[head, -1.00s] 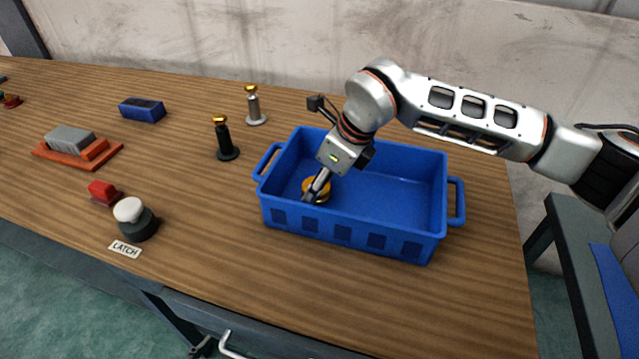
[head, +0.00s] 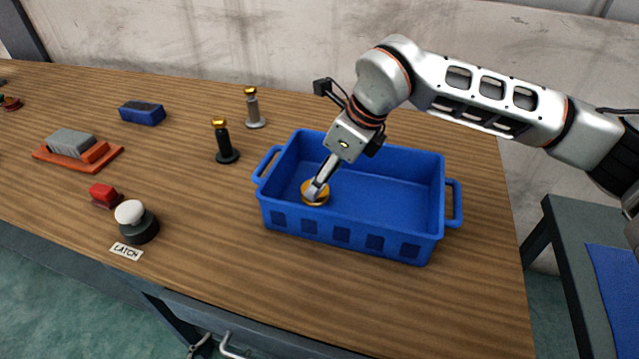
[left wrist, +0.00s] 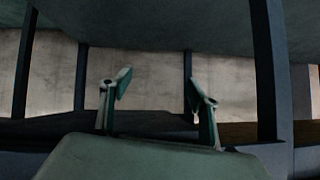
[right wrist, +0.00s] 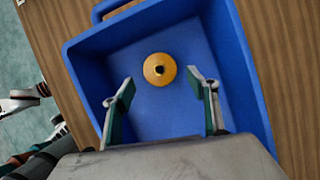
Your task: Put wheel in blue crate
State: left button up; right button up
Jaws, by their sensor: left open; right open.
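The wheel (head: 315,193), a yellow-orange disc with a dark centre hole, lies flat on the floor of the blue crate (head: 447,205), in its left part. It also shows in the right wrist view (right wrist: 160,69). My right gripper (head: 322,183) reaches down into the crate above the wheel. In the right wrist view the right gripper's fingers (right wrist: 160,88) are apart, with nothing between them, and the wheel lies beyond their tips. My left gripper (left wrist: 158,82) is open and empty, low beside the table's front edge; its fingers show in the head view's bottom edge (head: 212,341).
Left of the crate stand a black post (head: 224,143) and a grey post (head: 252,108), both gold-topped. Farther left are a blue block (head: 142,113), an orange tray (head: 45,155) with a grey block, a red block (head: 104,196) and a white-topped latch button (head: 136,223). Table right of the crate is clear.

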jog(key=v, duration=0.7)
jog(key=shift+r, duration=0.3)
jog(key=shift+s+d, duration=0.1)
